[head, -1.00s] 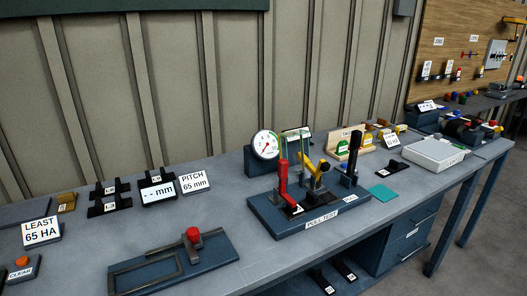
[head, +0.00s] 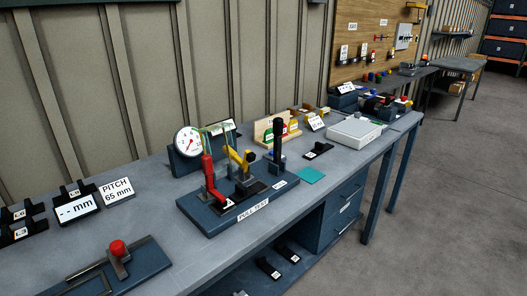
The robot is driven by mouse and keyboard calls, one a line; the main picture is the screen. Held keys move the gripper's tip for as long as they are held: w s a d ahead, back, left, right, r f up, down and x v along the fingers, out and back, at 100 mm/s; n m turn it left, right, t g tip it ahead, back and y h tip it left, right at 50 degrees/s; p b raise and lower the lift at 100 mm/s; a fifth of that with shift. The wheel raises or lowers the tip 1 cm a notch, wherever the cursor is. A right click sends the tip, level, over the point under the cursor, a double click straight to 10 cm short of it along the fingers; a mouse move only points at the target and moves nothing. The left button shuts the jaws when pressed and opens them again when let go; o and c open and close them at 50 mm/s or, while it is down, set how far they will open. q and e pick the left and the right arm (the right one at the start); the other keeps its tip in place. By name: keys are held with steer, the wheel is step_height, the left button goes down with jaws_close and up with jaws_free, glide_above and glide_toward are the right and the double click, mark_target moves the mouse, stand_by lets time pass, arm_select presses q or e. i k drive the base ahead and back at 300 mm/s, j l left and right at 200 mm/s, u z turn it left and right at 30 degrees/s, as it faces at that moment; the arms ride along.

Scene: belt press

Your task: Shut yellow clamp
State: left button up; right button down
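The yellow clamp (head: 238,159) stands on the blue pull test fixture (head: 207,222) in the middle of the head view. Its yellow handle is tilted, with the upper end leaning to the left. A red lever (head: 208,172) stands nearly upright to its left, and a black lever (head: 277,140) stands upright to its right. I cannot tell how the clamp's jaw sits on what is below it. Neither of my grippers is in view.
A round dial gauge (head: 188,141) stands behind the fixture. A teal pad (head: 310,175) and a light grey box (head: 355,132) lie to the right. A blue plate with a red knob (head: 117,247) is at the front left. Open floor (head: 440,200) lies right of the bench.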

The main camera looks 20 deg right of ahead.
mark_target(249, 157)
steer(key=z, duration=0.5)
steer(key=u, duration=0.2)
steer(key=i+l+u, duration=0.2)
steer(key=l+u, duration=0.15)
steer(key=l, duration=0.25)
steer(key=i+l+u, duration=0.1)
steer(key=l+u, duration=0.2)
steer(key=l, duration=0.3)
steer(key=l+u, duration=0.35)
steer(key=l, duration=0.3)
steer(key=l+u, duration=0.1)
steer(key=l, duration=1.75)
steer(key=l+u, duration=0.1)
steer(key=l, duration=1.8)
